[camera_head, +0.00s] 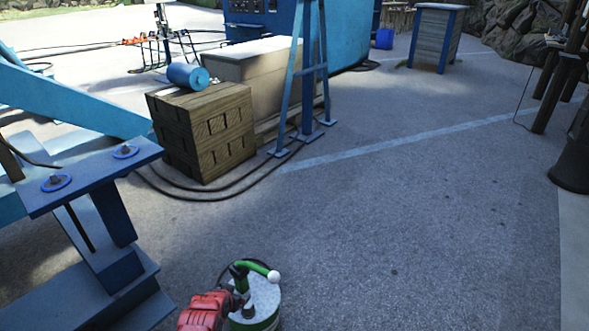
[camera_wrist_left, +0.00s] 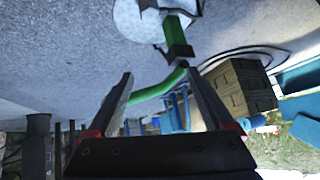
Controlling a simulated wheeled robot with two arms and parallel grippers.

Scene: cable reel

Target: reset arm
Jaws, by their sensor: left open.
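The cable reel (camera_head: 262,300) stands at the bottom of the head view, with a speckled pale top and a green side. A green crank (camera_head: 252,265) with a white ball end sits on it. The pale disc (camera_wrist_left: 135,20) and green crank (camera_wrist_left: 155,90) also show in the left wrist view. My left gripper (camera_head: 243,292), red with dark fingers, is at the reel's left side by the crank. In the wrist view its two fingers (camera_wrist_left: 158,74) are apart, and the green bar crosses the gap between them; I cannot tell whether it touches. My right gripper is out of view.
A blue steel frame (camera_head: 95,180) stands at the left. A wooden crate (camera_head: 205,135) carries a blue cylinder (camera_head: 187,76), beside a blue trestle (camera_head: 305,80). Black cables (camera_head: 215,195) lie around the crate. The paved floor (camera_head: 400,220) to the right is clear.

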